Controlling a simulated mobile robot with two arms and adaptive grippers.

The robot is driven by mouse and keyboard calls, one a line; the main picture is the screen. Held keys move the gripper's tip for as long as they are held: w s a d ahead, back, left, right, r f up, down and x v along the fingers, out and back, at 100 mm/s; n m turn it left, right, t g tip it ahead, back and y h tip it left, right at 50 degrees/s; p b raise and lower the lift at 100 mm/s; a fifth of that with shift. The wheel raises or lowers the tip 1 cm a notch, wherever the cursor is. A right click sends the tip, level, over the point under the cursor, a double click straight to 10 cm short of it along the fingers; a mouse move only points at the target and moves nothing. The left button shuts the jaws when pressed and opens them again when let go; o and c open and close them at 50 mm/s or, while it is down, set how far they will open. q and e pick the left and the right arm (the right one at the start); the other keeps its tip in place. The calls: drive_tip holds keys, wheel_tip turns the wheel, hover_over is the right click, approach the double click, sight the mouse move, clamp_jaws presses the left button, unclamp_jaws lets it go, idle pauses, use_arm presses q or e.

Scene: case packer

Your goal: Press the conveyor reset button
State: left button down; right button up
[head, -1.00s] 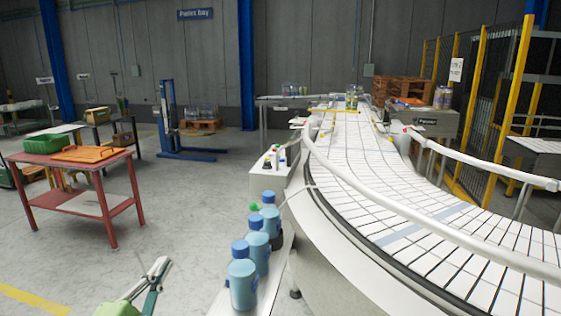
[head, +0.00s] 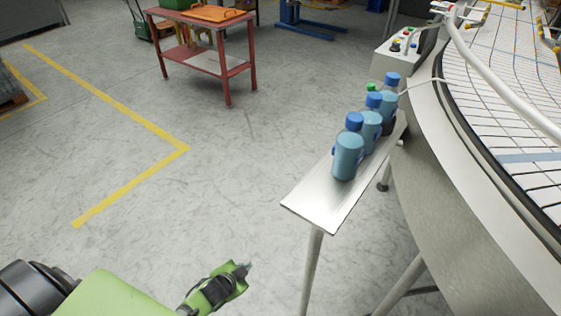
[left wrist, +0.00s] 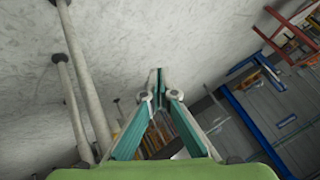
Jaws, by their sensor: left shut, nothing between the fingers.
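The conveyor's control box (head: 391,58) stands at the upper right of the head view, beside the belt. It carries several small coloured buttons, one red and others dark or yellowish. They are too small to tell which is the reset button. My left gripper (head: 243,268) is low in the head view, over the open floor, well short of the box and left of the bottle shelf. In the left wrist view my left gripper (left wrist: 158,75) has its green-padded fingers meeting at the tips, with nothing between them. My right gripper is not in view.
Several blue-capped bottles (head: 347,158) stand on a narrow metal shelf (head: 318,200) between my left gripper and the box. The curved conveyor (head: 500,105) fills the right side. A red table (head: 205,60) stands at the back.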

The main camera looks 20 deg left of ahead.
use_arm(q)
drive_tip(key=s+d+f+n+g, duration=0.1)
drive_tip(key=s+d+f+g, duration=0.1)
drive_tip(key=s+f, duration=0.5)
drive_tip(key=s+d+f+n+g, duration=0.2)
drive_tip(key=s+f, duration=0.4)
drive_tip(key=s, duration=1.1)
drive_tip(key=s+d+f+n+g, duration=0.1)
drive_tip(key=s+d+f+g, duration=0.2)
drive_tip(key=s+f, duration=0.4)
drive_tip(key=s, duration=0.5)
drive_tip(key=shift+s+d+f+n+g+h, duration=0.15)
drive_tip(key=shift+d+f+n+g+h, duration=0.15)
drive_tip(key=shift+d+f+h, duration=0.1)
